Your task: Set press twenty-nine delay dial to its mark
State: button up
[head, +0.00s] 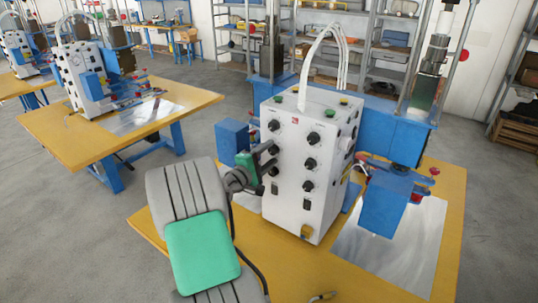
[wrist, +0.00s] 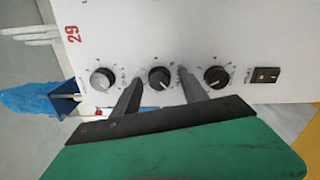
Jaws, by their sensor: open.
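Press twenty-nine is a white control box (head: 290,215) on a yellow table; a red "29" (wrist: 73,34) shows sideways in the wrist view. Its left column holds black dials with pale pointer lines; which is the delay dial cannot be read. In the wrist view, three dials sit in a row: left (wrist: 102,79), middle (wrist: 160,78) and right (wrist: 216,77). My gripper (head: 270,156) is open at the left column. Its two fingers stand on either side of the middle dial in the wrist view, with visible gaps; contact cannot be told. The dials' marks are too small to read.
A black rocker switch (wrist: 263,75) sits beyond the right dial. A second dial column, with a dial (head: 310,163), is to the right on the same face. A blue press head (head: 390,205) stands right of the box. Another press table (head: 75,140) is at left.

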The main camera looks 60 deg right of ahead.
jog(key=shift+w+a+f, duration=0.1)
jog(key=shift+w+a, duration=0.05)
jog(key=shift+a, duration=0.25)
jog(key=a+b, duration=0.2)
jog(key=a, duration=0.5)
jog(key=shift+w, duration=0.45)
